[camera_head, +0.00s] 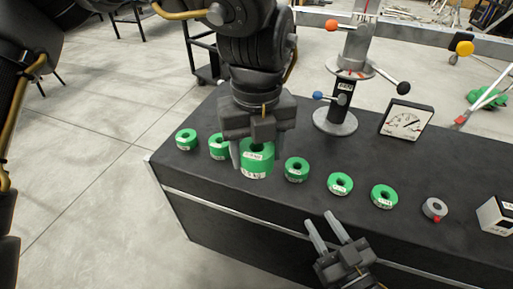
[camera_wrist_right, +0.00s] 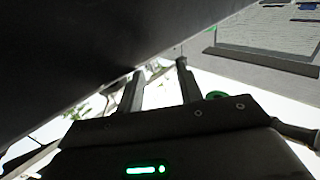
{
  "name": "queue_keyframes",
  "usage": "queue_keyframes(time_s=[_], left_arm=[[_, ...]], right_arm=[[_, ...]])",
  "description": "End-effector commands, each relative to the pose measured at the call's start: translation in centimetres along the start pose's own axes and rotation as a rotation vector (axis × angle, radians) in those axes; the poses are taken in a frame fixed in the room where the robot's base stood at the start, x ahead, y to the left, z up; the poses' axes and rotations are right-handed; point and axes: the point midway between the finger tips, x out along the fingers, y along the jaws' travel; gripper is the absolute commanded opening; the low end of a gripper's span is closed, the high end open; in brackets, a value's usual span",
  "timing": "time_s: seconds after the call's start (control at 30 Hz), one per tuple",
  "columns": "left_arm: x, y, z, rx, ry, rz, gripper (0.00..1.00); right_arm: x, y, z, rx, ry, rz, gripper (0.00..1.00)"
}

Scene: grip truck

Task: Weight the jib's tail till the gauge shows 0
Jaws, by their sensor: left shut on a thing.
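Green ring-shaped weights with white labels stand in a row on a dark case top. My left gripper (camera_head: 254,158) points down and is shut on a larger, taller green weight (camera_head: 256,168); whether it touches the top is unclear. Smaller green weights stand to its left (camera_head: 186,139) (camera_head: 219,146) and to its right (camera_head: 297,169) (camera_head: 340,184) (camera_head: 384,196). A white square gauge (camera_head: 406,121) with a dial stands at the back; its reading is too small to tell. My right gripper (camera_head: 325,230) is open and empty by the case's front edge; its parted fingers also show in the right wrist view (camera_wrist_right: 158,85).
A grey post (camera_head: 342,100) with a round base, knobs and handles rises behind the weights. A grey roll (camera_head: 434,209) with a red part and a white box (camera_head: 496,215) are at the right. The case top (camera_head: 240,200) is bare along its front.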

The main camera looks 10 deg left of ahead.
Motion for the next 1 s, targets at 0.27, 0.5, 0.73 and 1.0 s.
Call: queue_keyframes(time_s=[0.27, 0.5, 0.73, 1.0], left_arm=[[-0.6, -0.1, 0.0, 0.001, -0.001, -0.002, 0.23], [-0.9, -0.1, 0.0, 0.003, -0.001, -0.002, 0.23], [-1.2, -0.1, 0.0, 0.002, -0.001, -0.002, 0.23], [-1.7, 0.0, 0.0, 0.0, -0.001, -0.002, 0.23]], right_arm=[[-0.2, 0.6, 1.4, 0.002, -0.095, 0.019, 0.36], [-0.3, 1.1, 1.4, 0.002, -0.132, 0.035, 0.36], [-0.1, 1.1, 0.4, 0.004, -0.14, 0.035, 0.36], [-0.2, 1.4, 0.4, 0.013, -0.189, 0.052, 0.36]])
